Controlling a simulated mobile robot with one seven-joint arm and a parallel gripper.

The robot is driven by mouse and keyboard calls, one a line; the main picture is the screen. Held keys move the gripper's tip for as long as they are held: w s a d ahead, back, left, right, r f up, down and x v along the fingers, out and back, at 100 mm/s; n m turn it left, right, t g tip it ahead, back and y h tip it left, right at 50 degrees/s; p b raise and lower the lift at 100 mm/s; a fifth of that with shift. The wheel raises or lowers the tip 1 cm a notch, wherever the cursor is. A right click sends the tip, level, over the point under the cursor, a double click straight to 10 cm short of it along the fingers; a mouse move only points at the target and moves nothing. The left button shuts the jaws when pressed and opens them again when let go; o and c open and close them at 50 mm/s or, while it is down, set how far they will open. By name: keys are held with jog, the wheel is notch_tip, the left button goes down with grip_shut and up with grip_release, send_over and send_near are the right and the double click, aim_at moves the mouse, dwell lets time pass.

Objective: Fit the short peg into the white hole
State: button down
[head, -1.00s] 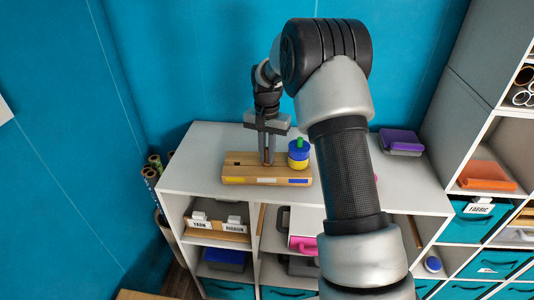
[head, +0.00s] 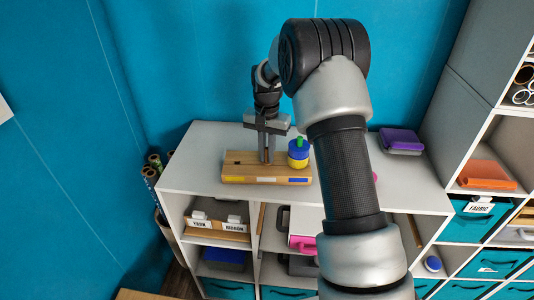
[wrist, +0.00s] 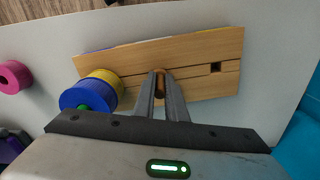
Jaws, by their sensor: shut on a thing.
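A stack of blue and yellow rings with a green top (head: 298,152) stands at the blue-marked end. I cannot tell whether the peg's lower end is in a hole.
A purple box (head: 401,140) lies at the right of the shelf top (head: 195,150). A pink roll (wrist: 14,76) lies beyond the ring stack in the wrist view. The blue wall (head: 215,60) stands close behind. The shelf top left of the board is clear.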

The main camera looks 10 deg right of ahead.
jog(key=shift+s+f, duration=0.15)
jog(key=shift+f, duration=0.1)
jog(key=c, duration=1.7)
grip_release()
jog(key=shift+f, duration=0.1)
jog(key=o, duration=0.4)
jog(key=shift+d, duration=0.1)
jog(key=shift+r, duration=0.2)
jog(key=shift+r+p, duration=0.3)
jog(key=shift+r, duration=0.1)
jog(key=shift+r+p, duration=1.95)
jog(key=shift+r, duration=1.2)
